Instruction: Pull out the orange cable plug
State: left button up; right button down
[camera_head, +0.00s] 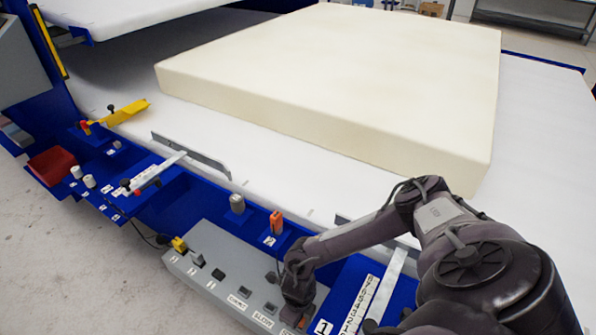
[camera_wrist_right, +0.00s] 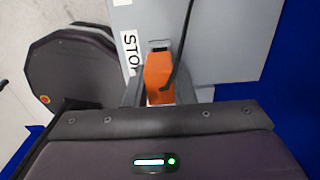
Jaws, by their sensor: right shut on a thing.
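The orange cable plug (camera_wrist_right: 158,72) shows in the right wrist view, beside the STOP label on the grey control box (camera_wrist_right: 228,40). My right gripper (camera_wrist_right: 165,95) is shut on it, with a grey finger on either side. A dark slot (camera_wrist_right: 159,43) shows at the plug's far end; I cannot tell whether the plug sits in it. A thin black cable (camera_wrist_right: 186,40) crosses over the plug's right side. In the head view my right gripper (camera_head: 298,305) is low over the box's near right end, and the arm hides most of the plug. My left gripper is not in view.
The control box (camera_head: 215,270) carries several switches. An orange handle (camera_head: 276,222) and a grey knob (camera_head: 237,203) stand on the blue frame behind it. A large cream foam block (camera_head: 340,85) lies on the white table (camera_head: 540,130). A red bin (camera_head: 52,164) is at the left.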

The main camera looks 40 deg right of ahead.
jog(key=shift+r, duration=0.15)
jog(key=shift+r+p, duration=2.2)
jog(key=shift+r, duration=0.2)
